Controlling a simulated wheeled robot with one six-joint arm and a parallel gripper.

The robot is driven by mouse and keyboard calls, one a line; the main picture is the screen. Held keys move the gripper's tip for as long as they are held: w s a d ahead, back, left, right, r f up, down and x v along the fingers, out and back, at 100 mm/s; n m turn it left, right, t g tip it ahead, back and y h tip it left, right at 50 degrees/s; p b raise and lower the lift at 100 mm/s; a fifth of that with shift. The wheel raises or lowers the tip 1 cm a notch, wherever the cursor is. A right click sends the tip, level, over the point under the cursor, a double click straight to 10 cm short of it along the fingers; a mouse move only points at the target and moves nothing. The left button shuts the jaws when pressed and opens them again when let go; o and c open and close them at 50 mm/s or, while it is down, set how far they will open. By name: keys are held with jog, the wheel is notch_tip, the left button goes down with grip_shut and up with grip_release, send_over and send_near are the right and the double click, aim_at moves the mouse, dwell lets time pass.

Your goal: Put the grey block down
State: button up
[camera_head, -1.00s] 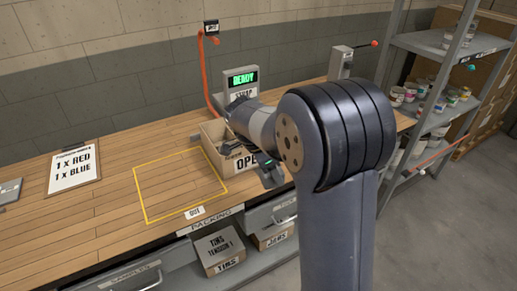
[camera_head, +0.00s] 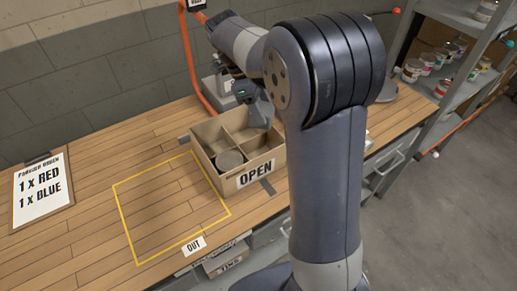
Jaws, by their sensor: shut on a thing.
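My gripper (camera_head: 254,101) is above the back right part of an open cardboard box (camera_head: 232,183). It is shut on a small grey piece, which I take to be the grey block (camera_head: 261,114). The block is held upright at the box's back right corner. My own arm hides part of it, and I cannot tell whether it touches the box. The box has dividers and an "OPEN" label on its front. A round grey can or lid (camera_head: 229,160) sits in its front left compartment.
A yellow-outlined area (camera_head: 170,208) marked "OUT" on the wooden bench is empty. A clipboard (camera_head: 43,190) reading "1 x RED, 1 x BLUE" lies at the left. A shelf (camera_head: 437,100) with several paint cans stands at the right. My arm covers the bench's right part.

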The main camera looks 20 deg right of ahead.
notch_tip(320, 180, down, 17)
jog(key=shift+s+f+p, duration=0.1)
jog(key=shift+p, duration=0.7)
jog(key=shift+f, duration=0.1)
jog(key=o, duration=0.7)
jog(key=b+v, duration=0.2)
jog(key=v, duration=1)
jog(key=shift+r, duration=0.2)
